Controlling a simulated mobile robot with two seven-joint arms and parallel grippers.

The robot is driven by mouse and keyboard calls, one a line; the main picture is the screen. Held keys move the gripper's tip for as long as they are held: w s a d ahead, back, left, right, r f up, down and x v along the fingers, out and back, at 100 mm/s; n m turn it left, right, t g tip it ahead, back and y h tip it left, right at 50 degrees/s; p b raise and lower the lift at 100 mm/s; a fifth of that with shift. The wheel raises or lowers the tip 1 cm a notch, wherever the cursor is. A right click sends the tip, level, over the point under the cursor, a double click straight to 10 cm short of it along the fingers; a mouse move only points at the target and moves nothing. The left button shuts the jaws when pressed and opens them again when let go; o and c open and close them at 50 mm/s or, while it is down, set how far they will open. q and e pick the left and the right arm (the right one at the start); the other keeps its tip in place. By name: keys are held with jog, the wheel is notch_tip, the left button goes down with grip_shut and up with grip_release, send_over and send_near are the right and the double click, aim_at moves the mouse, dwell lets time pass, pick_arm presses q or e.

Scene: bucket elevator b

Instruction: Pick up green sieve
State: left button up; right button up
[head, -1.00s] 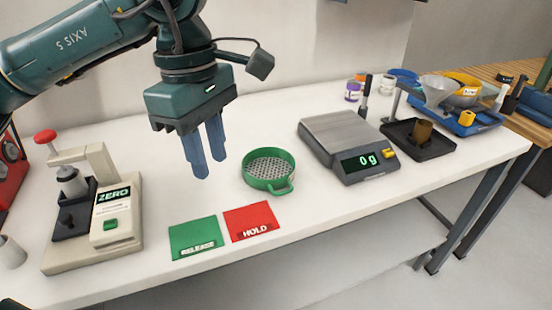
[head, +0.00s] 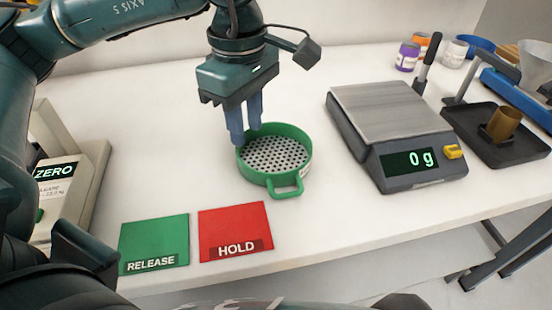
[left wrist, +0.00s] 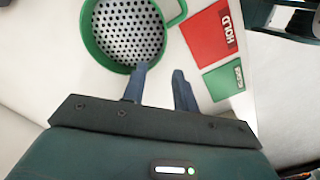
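The green sieve (head: 272,182) is a round, shallow pan with a perforated metal floor and a loop handle (head: 287,187) on its near side. It sits flat on the white table. It also shows in the left wrist view (left wrist: 92,45). My left gripper (head: 246,134) points down at the sieve's back-left rim. Its two blue fingers are apart with nothing between them. In the left wrist view (left wrist: 159,72) one finger overlaps the rim and the other is outside the sieve. I cannot tell whether a finger touches it. My right gripper is not in view.
A green RELEASE card (head: 154,243) and a red HOLD card (head: 236,230) lie in front of the sieve. A scale (head: 385,115) reading 0 g stands to its right, with a black tray (head: 490,150) beyond. A ZERO device (head: 62,190) stands at left. The table (head: 150,110) behind is clear.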

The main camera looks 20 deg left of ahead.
aim_at(250, 161)
pick_arm(q)
notch_tip(250, 161, down, 3)
jog(key=shift+r, duration=0.1)
jog(key=f, duration=0.5)
jog(key=shift+s+d, duration=0.2)
jog(key=shift+s, duration=0.05)
grip_shut()
